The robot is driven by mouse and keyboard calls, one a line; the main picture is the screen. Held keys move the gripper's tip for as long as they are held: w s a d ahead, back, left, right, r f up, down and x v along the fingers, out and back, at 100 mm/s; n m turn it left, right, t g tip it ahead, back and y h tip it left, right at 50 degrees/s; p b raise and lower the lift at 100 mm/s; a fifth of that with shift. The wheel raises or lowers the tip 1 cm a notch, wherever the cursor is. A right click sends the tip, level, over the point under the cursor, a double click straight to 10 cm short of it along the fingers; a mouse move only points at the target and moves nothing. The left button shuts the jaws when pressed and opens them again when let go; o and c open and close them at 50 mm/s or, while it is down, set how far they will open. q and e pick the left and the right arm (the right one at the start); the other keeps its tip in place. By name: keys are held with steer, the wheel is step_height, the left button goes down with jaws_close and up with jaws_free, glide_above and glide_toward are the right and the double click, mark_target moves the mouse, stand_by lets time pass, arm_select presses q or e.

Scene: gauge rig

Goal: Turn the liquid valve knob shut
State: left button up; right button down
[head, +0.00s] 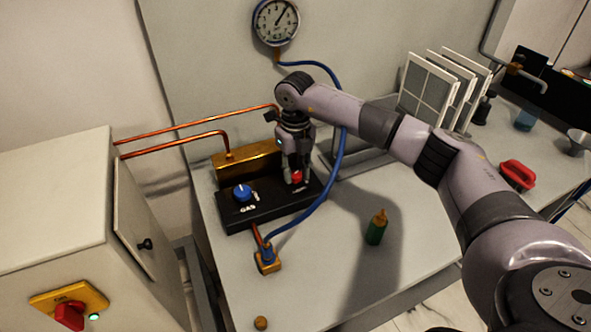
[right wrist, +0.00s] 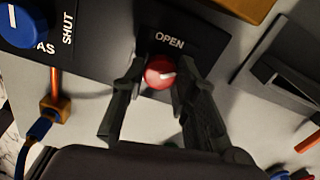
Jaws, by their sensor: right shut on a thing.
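The red liquid valve knob (head: 297,177) is on the right part of the black valve block (head: 262,212). In the right wrist view the knob (right wrist: 159,72) has a white pointer mark and sits below the word OPEN. My right gripper (head: 297,174) reaches down from above and is shut on the knob, one finger on each side. The blue gas knob (head: 242,193) is on the same block to the left, above the word GAS. The liquid knob's own label is hidden by the gripper. My left gripper is not in view.
A round pressure gauge (head: 276,20) hangs on the back panel. A blue hose (head: 322,196) loops close beside the right gripper. A green bottle (head: 376,227) stands on the bench to the right. White framed panels (head: 427,90) stand behind my arm. The front bench is mostly clear.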

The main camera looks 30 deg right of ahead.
mark_target(295, 174)
steer(key=m, duration=0.3)
steer(key=shift+r+m, duration=0.1)
steer(key=shift+m, duration=0.2)
steer(key=shift+m+p, duration=0.3)
steer(key=shift+m, duration=1.4)
steer(key=c, duration=1.2)
jaws_free()
steer(key=shift+c, duration=0.2)
step_height(295, 174, up, 12)
